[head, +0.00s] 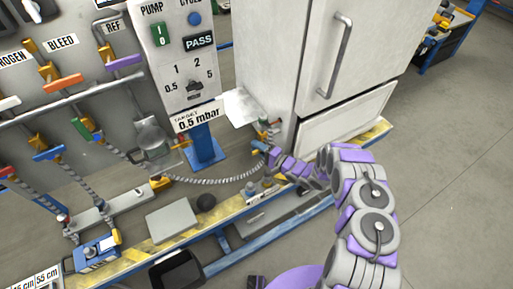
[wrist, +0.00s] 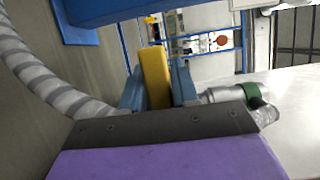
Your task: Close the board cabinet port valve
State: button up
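The white cabinet (head: 280,60) stands at the upper middle of the head view, and its pale side shows at the right of the wrist view (wrist: 300,110). The port valve (head: 264,133) is small, low at the cabinet's left edge. In the wrist view a silver fitting with a green ring (wrist: 225,93) shows beside the cabinet. A blue piece (head: 258,146), perhaps the valve's handle, is at my gripper (head: 272,154). A large blue piece (wrist: 140,8) also crosses the top of the wrist view. My gripper's opening and any contact are not clear.
A ribbed grey hose (head: 220,181) runs left from the valve area; one shows close in the wrist view (wrist: 45,75). A blue post (head: 205,148) and yellow-edged base (head: 150,248) are nearby. A panel with several coloured handles (head: 60,85) stands left.

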jog(key=o, duration=0.3)
jog(key=shift+w+d+f, duration=0.1)
jog(key=shift+d+f, duration=0.1)
jog(key=shift+d, duration=0.15)
jog(key=shift+o, duration=0.3)
jog(key=shift+r, duration=0.15)
jog(key=p+v, duration=0.2)
jog(key=v, duration=1.5)
jog(key=shift+s+d+f, duration=0.2)
